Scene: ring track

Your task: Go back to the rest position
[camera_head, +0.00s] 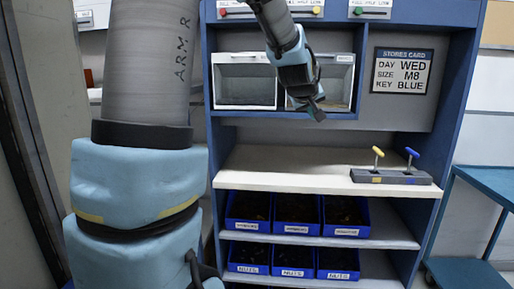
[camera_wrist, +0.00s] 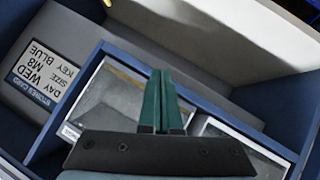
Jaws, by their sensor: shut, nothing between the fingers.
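My gripper (camera_head: 314,106) shows in the head view, held up in front of the blue shelf unit (camera_head: 213,165), before the right one of two clear-fronted bins. In the wrist view its two green fingers (camera_wrist: 160,98) are together with nothing between them. My blue and grey arm fills the left of the head view and also comes in from the top.
The left bin (camera_head: 245,82) and right bin (camera_head: 338,72) sit above a white shelf (camera_head: 280,170). A grey block (camera_head: 392,177) holds a yellow key (camera_head: 377,153) and a blue key (camera_head: 412,153). Blue tubs (camera_head: 296,228) fill lower shelves. A stores card (camera_head: 402,71) reads WED, M8, BLUE.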

